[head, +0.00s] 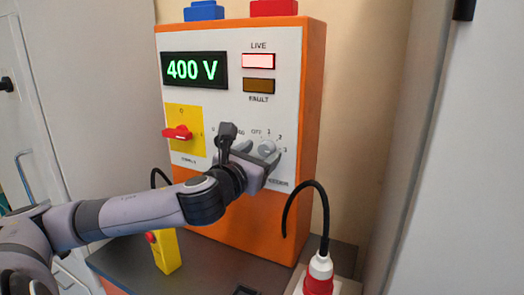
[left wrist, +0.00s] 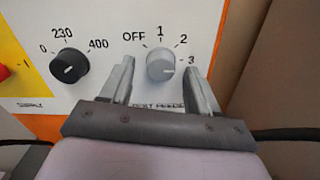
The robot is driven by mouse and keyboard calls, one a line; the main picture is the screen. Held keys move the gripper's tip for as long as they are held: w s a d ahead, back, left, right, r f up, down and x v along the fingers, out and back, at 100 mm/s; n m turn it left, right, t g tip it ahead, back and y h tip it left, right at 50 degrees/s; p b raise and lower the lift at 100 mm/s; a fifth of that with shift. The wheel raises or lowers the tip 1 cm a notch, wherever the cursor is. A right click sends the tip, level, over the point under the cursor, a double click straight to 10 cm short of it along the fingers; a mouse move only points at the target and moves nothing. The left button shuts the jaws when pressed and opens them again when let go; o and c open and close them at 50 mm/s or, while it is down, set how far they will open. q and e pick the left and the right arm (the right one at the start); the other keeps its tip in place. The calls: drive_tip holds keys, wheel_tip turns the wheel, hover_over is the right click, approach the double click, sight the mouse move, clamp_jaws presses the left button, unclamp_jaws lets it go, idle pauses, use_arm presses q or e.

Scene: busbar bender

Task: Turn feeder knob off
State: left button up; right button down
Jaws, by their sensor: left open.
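The feeder knob (left wrist: 162,64) is a round grey knob on the white panel face, with the marks OFF, 1, 2 and 3 around it. It also shows in the head view (head: 267,147). Its pointer direction is not clear. My left gripper (head: 260,154) is open in front of the panel. In the left wrist view its fingers (left wrist: 161,75) stand on either side of the knob, with a gap showing beside it. The label below the knob is partly hidden by the gripper. My right gripper is not in view.
A black knob (left wrist: 69,66) marked 0, 230, 400 sits left of the feeder knob. The orange cabinet (head: 312,100) has a 400 V display (head: 194,69), a lit LIVE lamp (head: 258,61) and a red switch (head: 177,132). A black cable with a red-white plug (head: 320,270) stands at right.

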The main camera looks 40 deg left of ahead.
use_arm(q)
drive_tip(key=shift+w+a, duration=0.15)
drive_tip(key=shift+w, duration=0.55)
drive_tip(key=c, duration=1)
drive_tip(key=shift+c, duration=0.2)
